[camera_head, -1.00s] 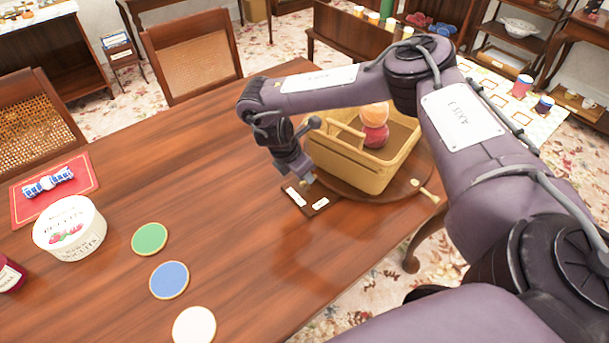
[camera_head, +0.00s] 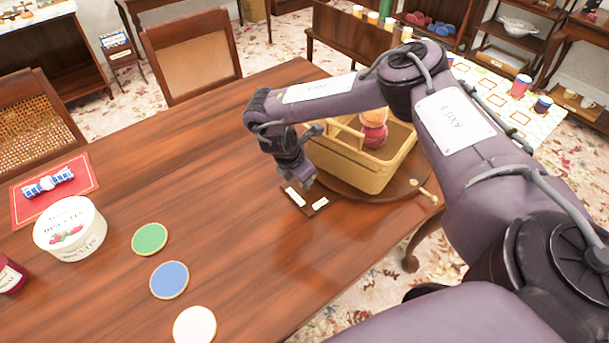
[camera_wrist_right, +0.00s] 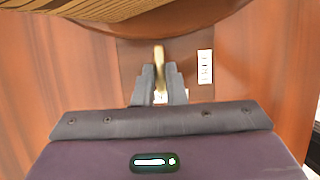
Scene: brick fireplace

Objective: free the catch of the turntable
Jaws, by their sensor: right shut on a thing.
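The turntable (camera_head: 409,188) is a round wooden disc at the far right edge of the table, under a yellow basket (camera_head: 368,176). A dark plate at its near left edge carries two white labels (camera_head: 295,197). The brass catch (camera_wrist_right: 159,56) stands on this plate in the wrist view, by the disc's rim. My right gripper (camera_head: 304,182) is over the plate, and in the wrist view its fingers (camera_wrist_right: 160,88) are shut on the catch's brass lever. The fingers partly cover one label; the other label (camera_wrist_right: 205,66) is clear to the right. My left gripper is out of view.
Red and orange balls (camera_head: 374,136) are in the basket. A brass knob (camera_head: 428,192) sticks out at the turntable's right side. Green (camera_head: 149,239), blue (camera_head: 169,280) and white (camera_head: 194,326) discs and a biscuit tub (camera_head: 70,229) are on the left. The table's middle is clear.

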